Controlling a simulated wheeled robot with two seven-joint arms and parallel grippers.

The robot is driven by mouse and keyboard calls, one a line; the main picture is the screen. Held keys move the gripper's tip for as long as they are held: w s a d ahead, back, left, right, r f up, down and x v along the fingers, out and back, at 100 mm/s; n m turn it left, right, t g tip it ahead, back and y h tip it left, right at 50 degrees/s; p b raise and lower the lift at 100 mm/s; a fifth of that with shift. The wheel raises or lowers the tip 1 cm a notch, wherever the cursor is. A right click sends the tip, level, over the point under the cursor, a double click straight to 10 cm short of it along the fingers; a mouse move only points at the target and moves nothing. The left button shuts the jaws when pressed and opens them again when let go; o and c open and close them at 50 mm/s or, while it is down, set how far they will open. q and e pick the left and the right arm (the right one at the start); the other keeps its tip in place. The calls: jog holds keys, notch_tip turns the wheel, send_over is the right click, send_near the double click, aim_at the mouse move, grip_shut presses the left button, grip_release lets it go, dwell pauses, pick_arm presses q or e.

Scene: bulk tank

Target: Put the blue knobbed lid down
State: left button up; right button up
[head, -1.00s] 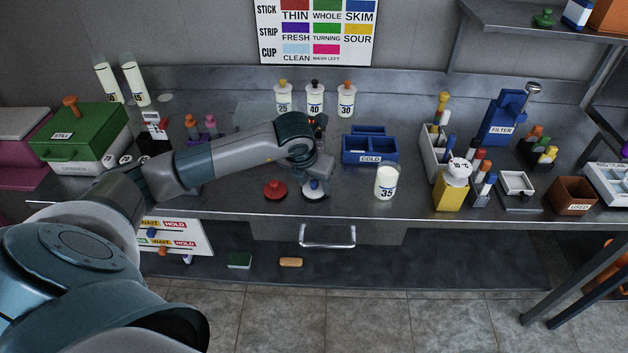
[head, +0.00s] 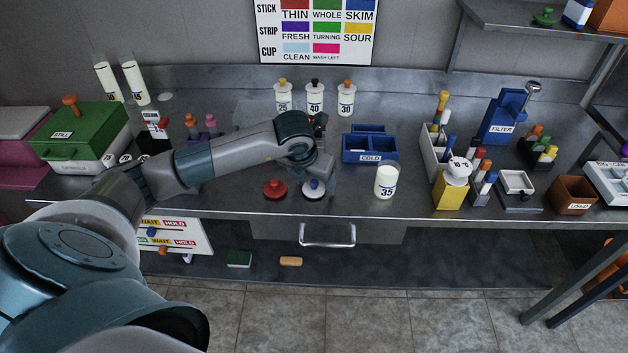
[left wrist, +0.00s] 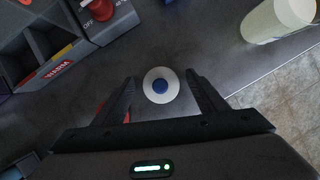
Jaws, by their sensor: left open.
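The blue knobbed lid (head: 313,190) is a white disc with a blue knob, lying flat on the steel bench near its front edge. In the left wrist view the lid (left wrist: 149,94) shows between and beyond the finger tips, with a gap on each side. My left gripper (left wrist: 161,77) is open and empty above it. In the head view the left gripper (head: 319,168) is just behind and above the lid, its fingers partly hidden by my own wrist. My right gripper is in no view.
A red lid (head: 275,189) lies just left of it. A milk jar marked 35 (head: 386,182) stands to the right, and a blue COLD box (head: 369,157) behind. Three jars (head: 315,103) stand farther back. The bench's front edge (head: 340,214) is close.

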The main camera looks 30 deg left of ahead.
aim_at(314, 181)
pick_arm(q)
jog(key=b+v, duration=0.1)
jog(key=v, duration=0.2)
jog(key=shift+s+r, duration=0.1)
jog(key=shift+r, duration=0.25)
jog(key=b+v, duration=0.1)
jog(key=v, duration=0.7)
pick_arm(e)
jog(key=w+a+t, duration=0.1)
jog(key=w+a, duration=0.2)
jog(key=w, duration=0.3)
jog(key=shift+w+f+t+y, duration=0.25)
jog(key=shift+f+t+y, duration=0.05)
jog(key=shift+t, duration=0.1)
pick_arm(q)
jog(key=shift+s, duration=0.1)
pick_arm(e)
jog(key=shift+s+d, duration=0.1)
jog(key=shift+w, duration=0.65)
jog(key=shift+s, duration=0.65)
